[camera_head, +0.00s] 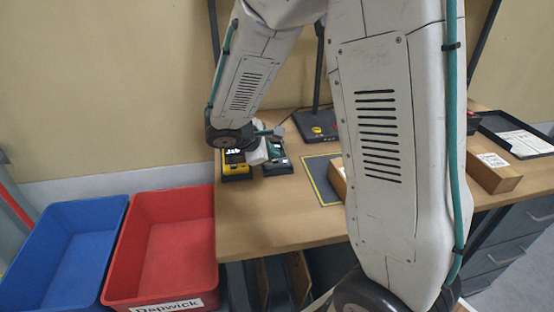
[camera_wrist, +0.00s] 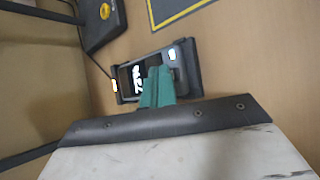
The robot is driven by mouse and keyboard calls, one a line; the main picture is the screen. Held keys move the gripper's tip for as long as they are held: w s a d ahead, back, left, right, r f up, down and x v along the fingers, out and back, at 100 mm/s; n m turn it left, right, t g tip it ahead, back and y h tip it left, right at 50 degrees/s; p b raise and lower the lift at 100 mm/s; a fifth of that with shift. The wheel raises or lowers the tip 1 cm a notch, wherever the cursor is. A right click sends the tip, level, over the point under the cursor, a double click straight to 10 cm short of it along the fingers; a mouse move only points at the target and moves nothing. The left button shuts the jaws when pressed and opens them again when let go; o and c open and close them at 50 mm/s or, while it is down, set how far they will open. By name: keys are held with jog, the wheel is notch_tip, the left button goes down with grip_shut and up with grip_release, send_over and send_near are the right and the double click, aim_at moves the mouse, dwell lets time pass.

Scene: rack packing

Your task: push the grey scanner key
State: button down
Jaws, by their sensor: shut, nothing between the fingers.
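A dark scanner (camera_head: 279,167) lies in a black holder near the left end of the table. In the wrist view the scanner (camera_wrist: 128,78) shows a lit screen with white digits. A small pale grey key (camera_wrist: 172,55) shows at its right end. My gripper (camera_wrist: 158,72) has teal fingers, shut and empty, reaching over the scanner's near side beside the key. The fingers hide part of the scanner, and I cannot tell whether they touch it. In the head view my gripper (camera_head: 268,146) is partly hidden by my arm.
A black stand base with a yellow button (camera_head: 317,130) stands behind. A yellow-edged mat (camera_head: 320,180) is to the right. Blue (camera_head: 65,245) and red (camera_head: 165,240) bins stand left of the table.

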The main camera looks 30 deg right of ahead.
dwell(0.6)
jog(key=shift+w+f, duration=0.1)
jog(key=shift+f, duration=0.35)
dwell(0.5)
jog(key=shift+r, duration=0.5)
jog(key=shift+r, duration=3)
